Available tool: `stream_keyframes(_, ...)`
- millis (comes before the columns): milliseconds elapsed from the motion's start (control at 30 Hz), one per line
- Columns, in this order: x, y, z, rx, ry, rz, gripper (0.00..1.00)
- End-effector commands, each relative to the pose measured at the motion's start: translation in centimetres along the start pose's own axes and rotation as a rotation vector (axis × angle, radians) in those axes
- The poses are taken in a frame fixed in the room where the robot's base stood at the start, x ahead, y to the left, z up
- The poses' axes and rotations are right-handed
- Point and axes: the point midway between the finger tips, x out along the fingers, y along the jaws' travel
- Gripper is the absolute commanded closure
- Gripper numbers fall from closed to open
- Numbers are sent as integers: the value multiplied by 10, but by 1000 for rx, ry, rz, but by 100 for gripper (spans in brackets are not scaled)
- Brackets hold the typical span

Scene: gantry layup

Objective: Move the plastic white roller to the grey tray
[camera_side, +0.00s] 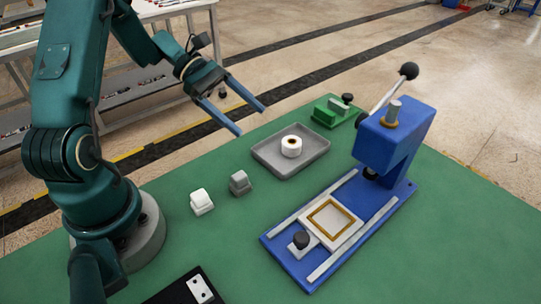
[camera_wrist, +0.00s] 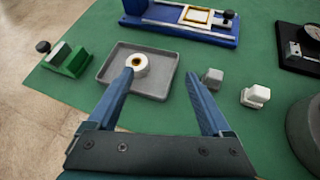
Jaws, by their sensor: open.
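The white roller (camera_side: 291,146) is a short white cylinder with a brown-ringed hole in its top. It stands upright inside the grey tray (camera_side: 262,158), on the tray floor. My gripper (camera_side: 252,119) is open and empty, raised above the table to the left of the tray in the side view. In the wrist view its two blue fingers (camera_wrist: 160,75) are spread wide, with bare tray and green table between them.
A white block (camera_side: 201,202) and a grey block (camera_side: 240,183) sit left of the tray. A blue press (camera_side: 395,135) with a lever stands on the right. A green fixture (camera_side: 326,115) is behind the tray. A black plate (camera_side: 190,290) lies at the front. Green table is clear at right.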

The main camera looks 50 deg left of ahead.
Motion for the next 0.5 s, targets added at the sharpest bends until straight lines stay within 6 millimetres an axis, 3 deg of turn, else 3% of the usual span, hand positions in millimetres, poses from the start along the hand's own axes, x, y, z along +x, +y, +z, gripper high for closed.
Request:
stream_keyframes(33,5,-8,17,102,55,-58,17)
stream_keyframes(200,15,-45,56,444,234,-244,17)
stream_keyframes(500,10,-105,92,1079,531,-488,17)
